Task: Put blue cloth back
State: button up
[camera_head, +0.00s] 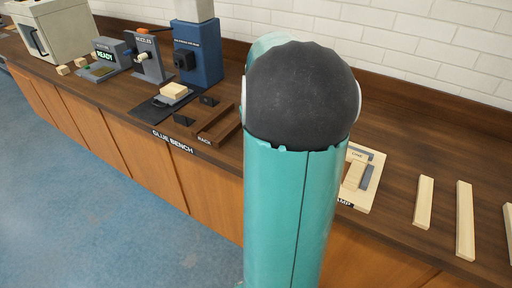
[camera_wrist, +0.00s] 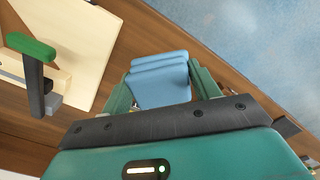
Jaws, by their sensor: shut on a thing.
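The blue cloth (camera_wrist: 160,88) is a folded, layered bundle in the wrist view. It sits between the two green fingers of my gripper (camera_wrist: 163,78), which is shut on it. The wooden bench top and blue floor show beyond the cloth, and I cannot tell how high it is held. In the head view my teal arm blocks the middle of the picture, so the gripper and cloth are hidden there.
The long brown bench (camera_head: 225,75) carries a dark rack (camera_head: 217,125), a blue machine (camera_head: 197,52) and a nozzle station (camera_head: 148,58) to the left. A clamp board (camera_head: 365,192) and wooden strips (camera_head: 465,220) lie right. A green-handled clamp (camera_wrist: 32,50) stands close left of my gripper.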

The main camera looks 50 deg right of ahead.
jog(key=w+d+f, duration=0.1)
jog(key=f, duration=0.1)
jog(key=w+d+f, duration=0.1)
jog(key=f, duration=0.1)
jog(key=w+d+f, duration=0.1)
jog(key=w+f, duration=0.1)
jog(key=shift+w+d, duration=0.1)
jog(key=shift+d, duration=0.2)
jog(key=shift+w+d+f, duration=0.1)
jog(key=shift+f, duration=1.55)
jog(key=shift+f, duration=0.1)
jog(key=o, duration=1)
jog(key=shift+f, duration=0.1)
